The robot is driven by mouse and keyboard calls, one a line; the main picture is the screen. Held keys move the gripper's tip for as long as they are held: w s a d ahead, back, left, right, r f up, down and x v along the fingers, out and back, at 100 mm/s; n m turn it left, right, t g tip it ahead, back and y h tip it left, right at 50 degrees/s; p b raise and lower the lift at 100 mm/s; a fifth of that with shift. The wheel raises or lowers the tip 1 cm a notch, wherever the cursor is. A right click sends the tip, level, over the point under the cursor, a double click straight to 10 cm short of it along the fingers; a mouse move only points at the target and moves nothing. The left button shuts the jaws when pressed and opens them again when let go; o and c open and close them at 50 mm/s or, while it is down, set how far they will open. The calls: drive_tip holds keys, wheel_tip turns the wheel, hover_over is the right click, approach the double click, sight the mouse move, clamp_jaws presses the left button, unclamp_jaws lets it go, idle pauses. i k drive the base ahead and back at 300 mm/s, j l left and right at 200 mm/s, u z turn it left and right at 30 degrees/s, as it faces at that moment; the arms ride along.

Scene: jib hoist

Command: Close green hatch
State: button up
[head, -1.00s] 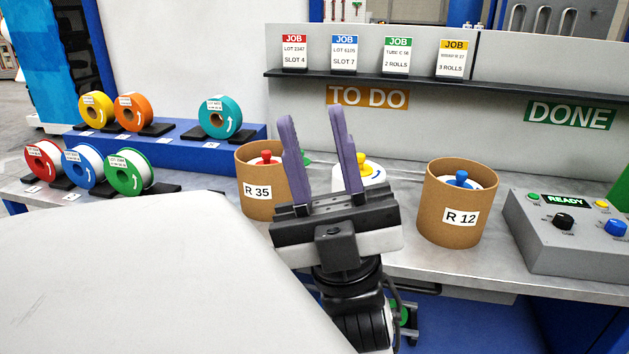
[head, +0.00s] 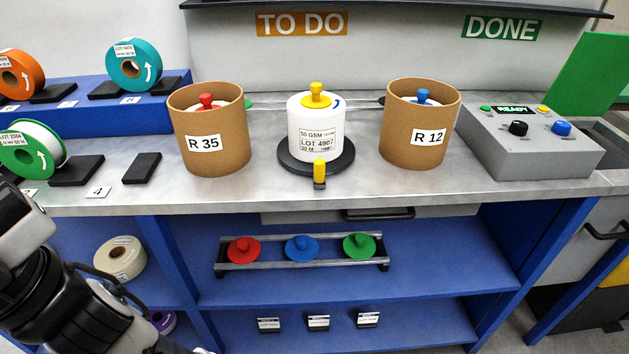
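A green panel (head: 588,82), which looks like the green hatch, stands raised and tilted at the right edge of the head view. It is behind and to the right of the grey control box. A dark recess (head: 612,135) shows below it, partly cut off by the picture edge. I cannot see the panel's hinge clearly. Part of my arm is at the lower left, far from the panel. My gripper's fingers are not in view.
A grey control box (head: 535,150) reading READY stands just left of the panel. Two brown tubs, R 35 (head: 208,155) and R 12 (head: 405,145), flank a white roll (head: 310,115) on a black disc. A shelf below holds red, blue and green knobbed discs.

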sight(596, 72)
drive_tip(key=u, duration=0.25)
drive_tip(key=l+u, duration=0.15)
drive_tip(key=l, duration=0.5)
drive_tip(key=l+u, duration=0.1)
drive_tip(key=l, duration=0.55)
drive_tip(key=k+l+u, duration=0.15)
drive_tip(key=l, duration=0.5)
drive_tip(key=l+u, duration=0.15)
drive_tip(key=l, duration=0.5)
drive_tip(key=i+l, duration=0.3)
drive_tip(key=i, duration=0.15)
drive_tip(key=i+l, duration=0.25)
drive_tip(key=i, duration=0.2)
